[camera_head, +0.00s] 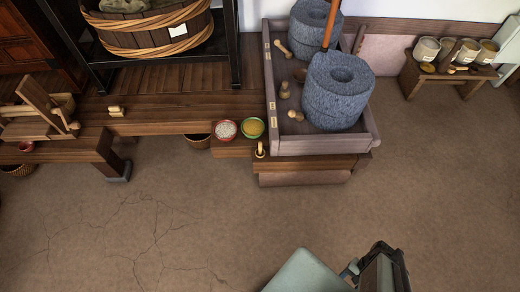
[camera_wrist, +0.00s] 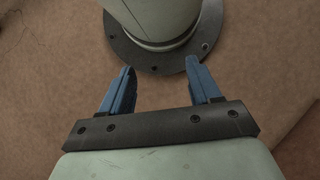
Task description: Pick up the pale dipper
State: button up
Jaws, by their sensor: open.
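Several small pale wooden pieces show in the head view, and I cannot tell for sure which is the pale dipper. One (camera_head: 260,149) is on the low step at the front left of the tray. One (camera_head: 282,48) with a long shape lies at the tray's back left, and another (camera_head: 296,115) lies beside the front quern. A further pale piece (camera_head: 116,111) lies on the wooden platform at left. My gripper (camera_wrist: 158,68) has two blue fingers spread apart with nothing between them, far from all these pieces.
Two grey stone querns (camera_head: 338,92) stand in the wooden tray (camera_head: 325,146). A red bowl (camera_head: 225,130) and a green-rimmed bowl (camera_head: 252,128) sit left of it. A small bench (camera_head: 412,78) with several cups is at right. The floor in front is clear.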

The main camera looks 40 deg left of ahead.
dwell(0.3)
jog(key=shift+c, duration=1.1)
jog(key=shift+a, duration=0.1)
